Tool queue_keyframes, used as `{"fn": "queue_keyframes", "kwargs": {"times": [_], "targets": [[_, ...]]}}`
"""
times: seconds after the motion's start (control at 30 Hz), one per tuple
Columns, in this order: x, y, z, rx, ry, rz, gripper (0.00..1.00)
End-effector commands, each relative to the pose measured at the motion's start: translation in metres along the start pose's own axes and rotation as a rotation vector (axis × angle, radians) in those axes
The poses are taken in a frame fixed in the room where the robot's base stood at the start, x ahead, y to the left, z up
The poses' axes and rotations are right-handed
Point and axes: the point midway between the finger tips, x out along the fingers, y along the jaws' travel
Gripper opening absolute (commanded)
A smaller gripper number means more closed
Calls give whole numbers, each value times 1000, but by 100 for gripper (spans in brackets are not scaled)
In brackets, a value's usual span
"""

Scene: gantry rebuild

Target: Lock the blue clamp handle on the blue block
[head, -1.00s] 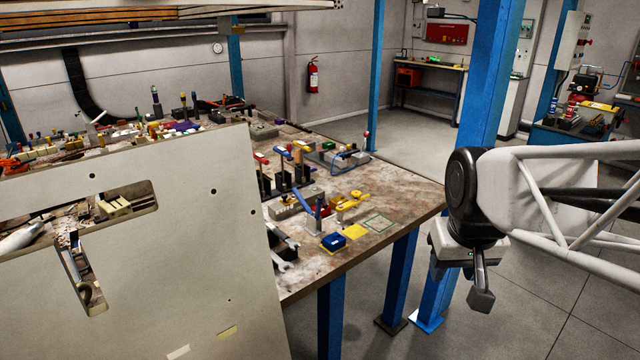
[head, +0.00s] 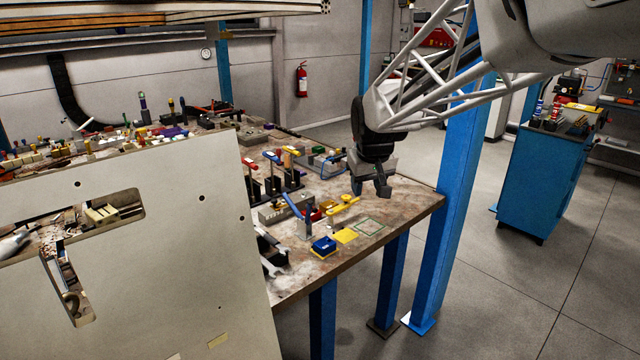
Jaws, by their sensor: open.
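The blue clamp handle (head: 292,205) rises at a slant, leaning to the upper left, near the front right of the workbench. I cannot tell whether the clamp touches any block. My gripper (head: 382,190) hangs above the right part of the bench, right of the clamp and apart from it. Its jaws are open and empty, small in this view.
More clamps with red, blue and yellow handles (head: 270,156) stand behind. A yellow clamp (head: 343,205) is between my gripper and the blue handle. A pale panel (head: 130,240) blocks the left front. A blue post (head: 455,190) stands right of the bench.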

Motion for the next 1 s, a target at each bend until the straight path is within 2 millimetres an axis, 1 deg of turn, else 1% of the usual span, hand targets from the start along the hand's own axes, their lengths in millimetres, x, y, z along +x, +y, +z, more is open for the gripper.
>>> {"fn": "queue_keyframes", "kwargs": {"times": [0.03, 0.1, 0.4, 0.47, 0.7, 0.77, 1.0], "targets": [[8, -4, -14, -14, 2, -2, 46], [18, -8, -32, -34, 8, -4, 46], [63, -30, -106, -113, 32, -11, 46], [72, -36, -120, -128, 38, -13, 46], [116, -62, -174, -192, 58, -19, 46], [127, -69, -186, -208, 62, -21, 46], [175, -100, -234, -271, 83, -27, 46]]}}
